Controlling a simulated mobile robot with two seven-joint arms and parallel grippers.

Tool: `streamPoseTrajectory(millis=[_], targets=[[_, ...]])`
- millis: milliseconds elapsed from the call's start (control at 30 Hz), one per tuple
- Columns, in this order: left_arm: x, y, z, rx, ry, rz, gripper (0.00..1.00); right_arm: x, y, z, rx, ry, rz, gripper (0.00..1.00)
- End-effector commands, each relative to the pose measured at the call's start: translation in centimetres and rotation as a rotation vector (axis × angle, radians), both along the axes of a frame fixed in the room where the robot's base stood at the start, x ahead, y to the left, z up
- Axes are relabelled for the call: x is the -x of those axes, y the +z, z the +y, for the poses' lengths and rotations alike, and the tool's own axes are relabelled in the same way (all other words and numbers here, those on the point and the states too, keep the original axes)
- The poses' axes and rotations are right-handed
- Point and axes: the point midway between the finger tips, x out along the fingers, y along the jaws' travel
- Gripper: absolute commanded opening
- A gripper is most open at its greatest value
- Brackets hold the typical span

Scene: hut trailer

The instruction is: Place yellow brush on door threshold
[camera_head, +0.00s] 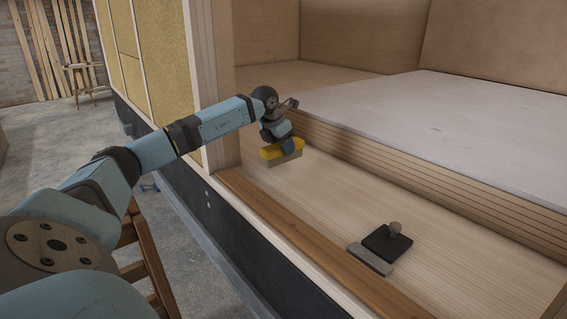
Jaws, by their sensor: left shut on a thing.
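My left arm reaches in from the left, and its gripper (288,145) is shut on the yellow brush (271,152). The brush has a yellow body with a paler strip of bristles below. It is over the light wooden floor inside the doorway, beside the door post; I cannot tell whether its bristles touch the floor. The door threshold (310,240) is a brown wooden strip along the front edge of the opening, to the front of the brush. The gripper's fingers are partly hidden by the wrist. My right gripper is not in view.
A dark block with a round knob (388,242) and a grey bar (370,259) lie on the floor near the threshold. A raised grey-topped platform (450,120) stands behind. A door post (212,80) rises left of the brush. A wooden stool (80,78) stands far left.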

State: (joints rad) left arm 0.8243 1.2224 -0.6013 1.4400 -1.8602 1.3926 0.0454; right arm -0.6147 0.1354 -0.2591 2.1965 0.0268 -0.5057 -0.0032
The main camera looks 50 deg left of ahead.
Motion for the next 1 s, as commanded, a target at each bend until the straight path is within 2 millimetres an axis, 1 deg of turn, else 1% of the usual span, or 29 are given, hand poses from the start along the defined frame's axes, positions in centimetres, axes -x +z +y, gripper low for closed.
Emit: streamPoseTrajectory(millis=[167,300,400,667,767,800,867,900,1000], targets=[[0.0,-1.3,0.0,0.0,0.0,0.001,0.27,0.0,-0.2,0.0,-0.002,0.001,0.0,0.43],[0.0,-3.5,0.0,0.001,0.0,0.002,0.27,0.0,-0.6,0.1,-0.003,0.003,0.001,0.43],[0.0,-4.6,0.0,0.0,0.0,0.0,0.27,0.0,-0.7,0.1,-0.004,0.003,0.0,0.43],[0.0,-4.7,0.0,0.0,0.0,-0.002,0.27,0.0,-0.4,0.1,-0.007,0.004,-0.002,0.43],[0.0,-5.0,0.0,0.0,0.0,-0.001,0.27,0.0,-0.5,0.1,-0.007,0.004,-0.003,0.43],[0.0,-5.1,0.0,0.0,0.0,0.0,0.51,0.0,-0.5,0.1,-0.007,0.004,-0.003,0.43],[0.0,-5.0,0.0,0.0,-0.001,0.0,0.65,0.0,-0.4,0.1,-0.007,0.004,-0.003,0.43],[0.0,-5.0,0.0,0.0,-0.001,0.0,0.74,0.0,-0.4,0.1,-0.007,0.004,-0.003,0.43],[0.0,-5.0,0.0,0.0,-0.001,0.0,0.74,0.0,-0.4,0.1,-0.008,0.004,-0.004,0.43]])
